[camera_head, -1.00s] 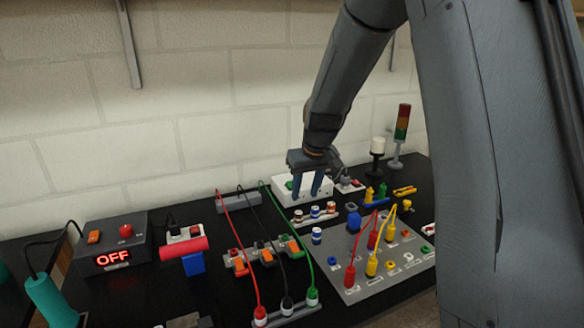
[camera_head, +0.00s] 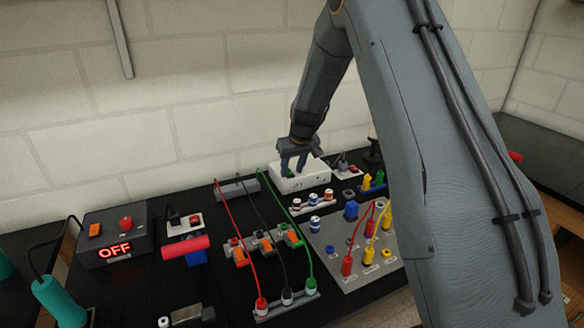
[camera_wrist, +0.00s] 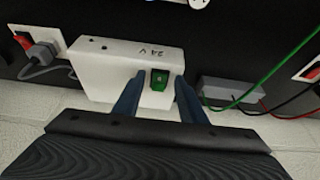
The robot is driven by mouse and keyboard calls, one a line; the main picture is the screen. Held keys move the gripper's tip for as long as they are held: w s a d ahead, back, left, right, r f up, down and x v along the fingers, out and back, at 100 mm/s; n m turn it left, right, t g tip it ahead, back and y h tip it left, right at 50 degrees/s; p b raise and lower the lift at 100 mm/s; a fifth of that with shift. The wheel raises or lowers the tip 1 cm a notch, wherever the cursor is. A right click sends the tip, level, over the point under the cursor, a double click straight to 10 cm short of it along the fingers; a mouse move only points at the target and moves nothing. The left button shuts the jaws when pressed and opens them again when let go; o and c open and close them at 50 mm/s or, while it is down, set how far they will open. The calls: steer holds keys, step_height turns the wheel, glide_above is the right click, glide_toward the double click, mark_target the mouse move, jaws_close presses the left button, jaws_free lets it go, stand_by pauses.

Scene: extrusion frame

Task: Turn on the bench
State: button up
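A white power box (camera_head: 307,180) marked 24 V stands at the back of the black bench (camera_head: 215,288), near the wall. It also shows in the wrist view (camera_wrist: 110,68), with a green rocker switch (camera_wrist: 158,80) on it. My gripper (camera_wrist: 157,90) is over this box with its two blue fingers apart, one on each side of the green switch. In the head view my gripper (camera_head: 292,168) reaches down to the box. I cannot tell whether the fingers touch it. A dark unit (camera_head: 98,263) at the left shows a red OFF display.
The OFF unit has an orange switch (camera_head: 95,230) and a red button (camera_head: 126,223). Red, black and green cables cross the bench middle. A grey panel (camera_head: 335,272) with coloured plugs lies right of them. A plugged white socket (camera_wrist: 35,38) stands beside the power box.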

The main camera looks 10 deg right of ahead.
steer(key=shift+w+f, duration=0.1)
steer(key=shift+f, duration=0.1)
jaws_close()
steer(key=shift+w+a+r+g, duration=0.15)
steer(key=shift+w+g, duration=0.2)
steer(key=shift+g, duration=0.45)
steer(key=shift+w+g+b, duration=0.15)
steer(key=shift+g+b, duration=0.35)
steer(key=shift+b, duration=0.25)
steer(key=shift+r+g+h+b, duration=0.15)
steer(key=shift+g+h+b, duration=0.15)
steer(key=shift+g+b, duration=0.1)
